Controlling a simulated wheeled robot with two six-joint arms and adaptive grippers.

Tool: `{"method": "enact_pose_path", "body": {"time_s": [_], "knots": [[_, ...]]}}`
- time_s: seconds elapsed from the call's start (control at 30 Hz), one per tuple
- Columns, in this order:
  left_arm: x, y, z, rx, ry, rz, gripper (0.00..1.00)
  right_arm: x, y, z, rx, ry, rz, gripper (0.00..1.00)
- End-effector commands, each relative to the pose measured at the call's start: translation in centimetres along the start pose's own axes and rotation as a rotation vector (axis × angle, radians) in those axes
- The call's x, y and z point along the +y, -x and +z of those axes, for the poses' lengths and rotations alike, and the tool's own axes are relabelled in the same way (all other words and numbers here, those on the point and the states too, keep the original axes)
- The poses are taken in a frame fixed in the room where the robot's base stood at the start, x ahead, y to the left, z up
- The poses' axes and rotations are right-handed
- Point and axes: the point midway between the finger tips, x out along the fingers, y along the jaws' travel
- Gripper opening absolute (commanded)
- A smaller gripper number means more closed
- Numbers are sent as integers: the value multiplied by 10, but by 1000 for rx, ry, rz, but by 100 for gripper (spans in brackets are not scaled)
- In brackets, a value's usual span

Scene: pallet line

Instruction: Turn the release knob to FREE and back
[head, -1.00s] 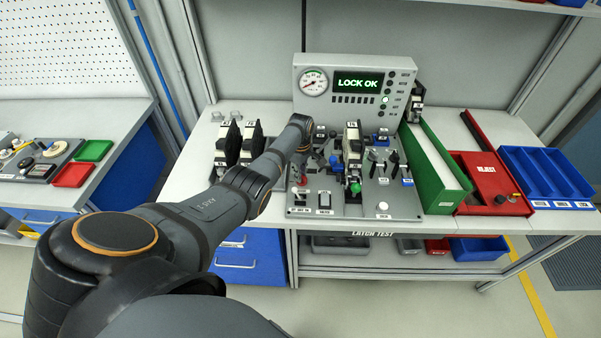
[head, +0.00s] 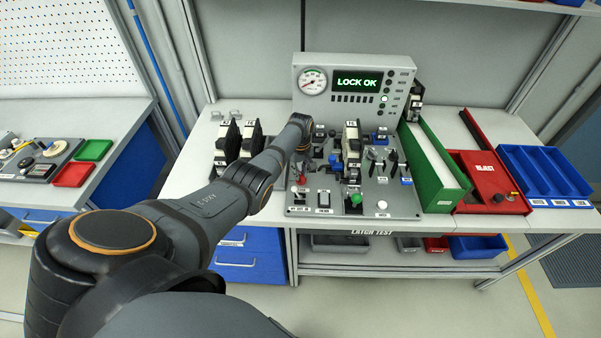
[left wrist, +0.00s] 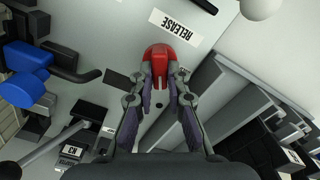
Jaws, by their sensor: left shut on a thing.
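The release knob (left wrist: 160,66) is a red, rounded piece in the left wrist view, beside a white RELEASE label (left wrist: 175,26). My left gripper (left wrist: 161,80) is shut on it, one finger on each side. In the head view my left gripper (head: 302,172) reaches down at the left part of the grey test panel (head: 405,207), and the arm partly hides the knob. The knob's exact turn angle and any FREE mark cannot be read. The display (head: 358,82) reads LOCK OK in green. My right gripper is not in view.
A latch unit (head: 352,150) stands right of my gripper, with a green ball (head: 355,199) in front. Black-and-white units (head: 232,140) stand left. A green bin (head: 428,165), red reject box (head: 483,185) and blue tray (head: 545,175) line the right.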

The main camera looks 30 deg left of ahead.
Motion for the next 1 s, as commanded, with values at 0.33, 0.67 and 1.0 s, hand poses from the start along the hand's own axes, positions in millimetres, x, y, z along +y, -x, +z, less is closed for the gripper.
{"method": "enact_pose_path", "body": {"time_s": [0.33, 0.67, 1.0], "knots": [[0, 0, 0, 0, -2, 1, 24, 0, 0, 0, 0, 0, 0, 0], [0, 0, 0, 0, -1, 0, 38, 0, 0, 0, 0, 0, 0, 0], [1, 42, -2, 5, -1, 5, 38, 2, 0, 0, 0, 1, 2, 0]]}}
